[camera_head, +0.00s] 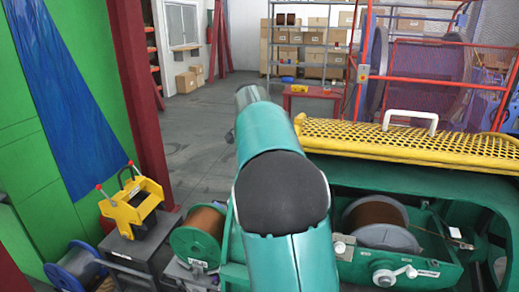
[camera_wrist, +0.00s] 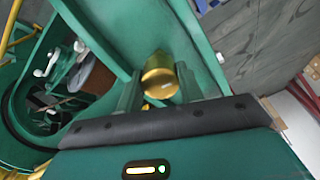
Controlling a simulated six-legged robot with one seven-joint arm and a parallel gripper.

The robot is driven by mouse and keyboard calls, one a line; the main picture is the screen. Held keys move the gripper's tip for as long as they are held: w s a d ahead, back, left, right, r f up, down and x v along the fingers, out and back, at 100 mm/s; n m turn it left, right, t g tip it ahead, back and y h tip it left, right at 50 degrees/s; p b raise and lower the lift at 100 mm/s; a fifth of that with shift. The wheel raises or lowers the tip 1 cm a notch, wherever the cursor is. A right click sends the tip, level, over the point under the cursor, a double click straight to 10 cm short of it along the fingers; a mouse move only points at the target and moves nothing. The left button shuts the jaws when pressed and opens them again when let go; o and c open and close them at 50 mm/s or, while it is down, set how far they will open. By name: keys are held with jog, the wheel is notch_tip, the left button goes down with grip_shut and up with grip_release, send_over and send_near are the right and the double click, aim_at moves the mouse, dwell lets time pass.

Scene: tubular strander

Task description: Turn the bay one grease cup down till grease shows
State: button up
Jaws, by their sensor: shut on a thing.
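The grease cup (camera_wrist: 160,76) is a round brass cap in the middle of the wrist view, beside a green frame beam (camera_wrist: 112,45). My gripper (camera_wrist: 160,88) has one finger on each side of the cup and is shut on it. A small yellowish part shows below the cup between the fingers; I cannot tell whether it is grease. In the head view, my teal arm reaches forward and hides the gripper and the cup.
A copper-wire bobbin (camera_head: 376,222) sits in the green cradle at right, under a yellow mesh guard (camera_head: 410,142). Another bobbin (camera_head: 197,235) is left of my arm. A yellow tool holder (camera_head: 133,204) stands farther left. Open floor (camera_head: 205,130) lies beyond.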

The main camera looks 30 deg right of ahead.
jog(key=shift+w+r, duration=0.1)
jog(key=shift+r, duration=0.15)
jog(key=o, duration=0.9)
jog(key=shift+c, duration=0.2)
jog(key=shift+o, duration=0.7)
jog(key=shift+f, duration=0.15)
jog(key=v, duration=1.3)
jog(key=shift+r, duration=0.35)
jog(key=shift+a, duration=0.1)
